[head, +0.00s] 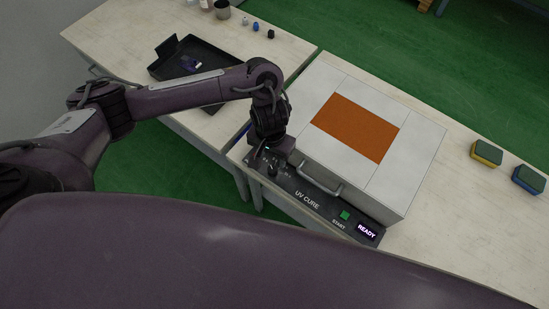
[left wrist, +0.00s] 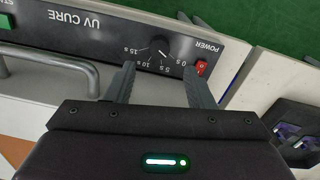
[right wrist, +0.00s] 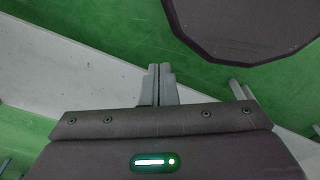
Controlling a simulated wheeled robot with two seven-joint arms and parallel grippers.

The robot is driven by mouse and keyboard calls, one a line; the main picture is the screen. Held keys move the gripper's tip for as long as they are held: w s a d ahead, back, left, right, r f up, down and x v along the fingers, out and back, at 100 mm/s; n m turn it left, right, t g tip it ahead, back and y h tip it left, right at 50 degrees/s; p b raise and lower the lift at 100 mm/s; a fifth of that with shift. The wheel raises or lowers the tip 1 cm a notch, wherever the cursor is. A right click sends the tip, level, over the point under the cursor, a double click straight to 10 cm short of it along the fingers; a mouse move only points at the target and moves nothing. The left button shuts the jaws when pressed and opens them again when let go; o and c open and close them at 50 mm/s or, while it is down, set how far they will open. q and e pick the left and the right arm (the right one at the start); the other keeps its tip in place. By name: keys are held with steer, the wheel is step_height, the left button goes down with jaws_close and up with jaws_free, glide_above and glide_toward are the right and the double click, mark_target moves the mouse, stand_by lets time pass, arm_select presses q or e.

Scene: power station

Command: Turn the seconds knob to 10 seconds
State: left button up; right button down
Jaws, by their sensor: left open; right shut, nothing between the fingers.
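The seconds knob (left wrist: 160,47) is a small dark knob on the black front panel of the UV cure box. In the left wrist view the scale appears upside down, with 0s, 5s, 10s and 15s around it. Its pale mark seems to lie towards the 0s–5s side, but it is too small to read surely. My left gripper (left wrist: 159,70) is open, its fingers spread to either side of the knob's line and apart from it. In the head view the left gripper (head: 268,160) is over the panel's left end. My right gripper (right wrist: 160,68) is shut and empty, away from the panel.
A red power switch (left wrist: 201,67) sits close beside one left finger. The box's metal handle (head: 318,180), green start button (head: 345,215) and display reading READY (head: 367,231) are along the front. A black tray (head: 215,60) lies on the other table.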

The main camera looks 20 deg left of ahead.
mark_target(272, 169)
arm_select(q)
steer(key=f, duration=0.3)
steer(key=shift+s, duration=0.35)
step_height(272, 169, down, 2)
steer(key=shift+w+f, duration=0.1)
steer(key=shift+f, duration=0.05)
steer(key=shift+w+f, duration=0.1)
steer(key=shift+f, duration=0.4)
steer(key=c, duration=1)
arm_select(e)
steer(key=s, duration=0.1)
steer(key=s+f, duration=0.1)
steer(key=shift+s, duration=0.35)
